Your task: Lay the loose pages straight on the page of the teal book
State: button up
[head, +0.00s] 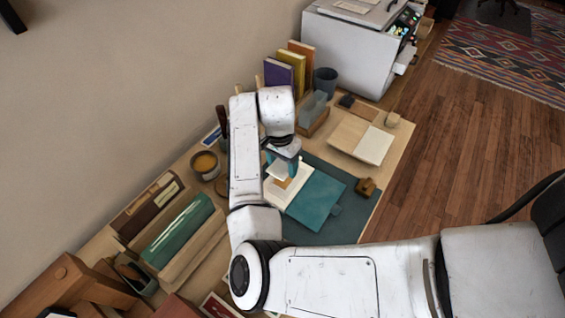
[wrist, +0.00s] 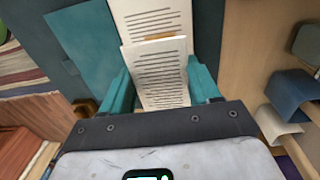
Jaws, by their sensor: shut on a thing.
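The teal book (head: 316,198) lies open on a dark mat on the desk. Its white page (head: 279,197) is partly covered by my arm and gripper. In the wrist view the printed page (wrist: 150,18) and the teal cover (wrist: 92,42) show beyond my gripper. My gripper (wrist: 161,84) has teal fingers and is shut on the loose pages (wrist: 162,70), a pale printed stack between them. The stack's far edge overlaps the book page in this view, slightly turned against it. A small tan strip shows at that edge. In the head view the pages are mostly hidden; I cannot tell whether they touch the book.
A small brown block (head: 366,187) stands right of the book on the dark mat (head: 340,226). A wooden board with a pale sheet (head: 374,146) lies behind it. Upright books (head: 288,72), a grey cup (head: 325,81) and an amber-filled bowl (head: 205,164) stand around the desk.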

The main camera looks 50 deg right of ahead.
jog(key=shift+r, duration=0.1)
jog(key=shift+f+b, duration=0.95)
jog(key=shift+f, duration=1.1)
jog(key=shift+p, duration=0.55)
jog(key=shift+f+b, duration=0.4)
jog(key=shift+f, duration=0.4)
dwell(0.9)
jog(key=o, duration=1.6)
